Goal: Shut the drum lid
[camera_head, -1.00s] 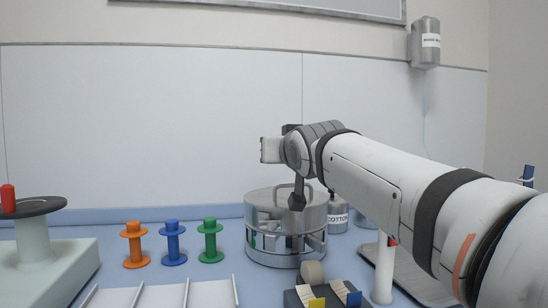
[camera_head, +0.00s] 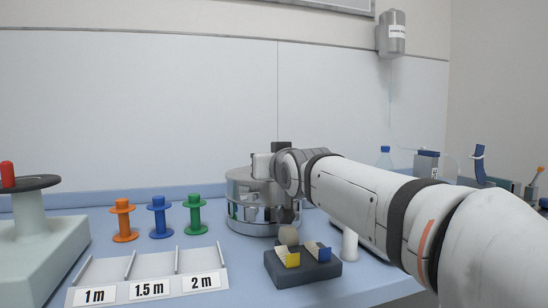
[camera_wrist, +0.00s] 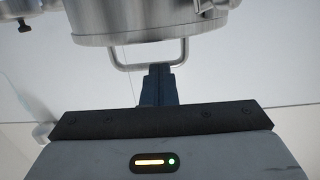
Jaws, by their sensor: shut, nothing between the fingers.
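The metal drum (camera_head: 246,212) stands on the blue counter near the middle of the head view, its right part hidden by my arm. Its side has window-like openings. Its grey lid (camera_head: 238,178) shows at the top; my wrist covers much of it, so I cannot tell whether it is fully seated. In the wrist view a round metal piece (camera_wrist: 110,32) with a wire handle (camera_wrist: 177,60) fills the top. My gripper (camera_wrist: 160,70) is shut and empty, its tips at or very close to the handle; contact is unclear. The gripper shows in front of the drum's right side (camera_head: 288,214).
Orange (camera_head: 123,220), blue (camera_head: 160,216) and green (camera_head: 195,214) spools stand left of the drum. A labelled tray (camera_head: 148,275) lies in front of them. A dark block (camera_head: 300,267) with yellow and blue clips sits close before the drum. A pedestal (camera_head: 35,240) stands far left.

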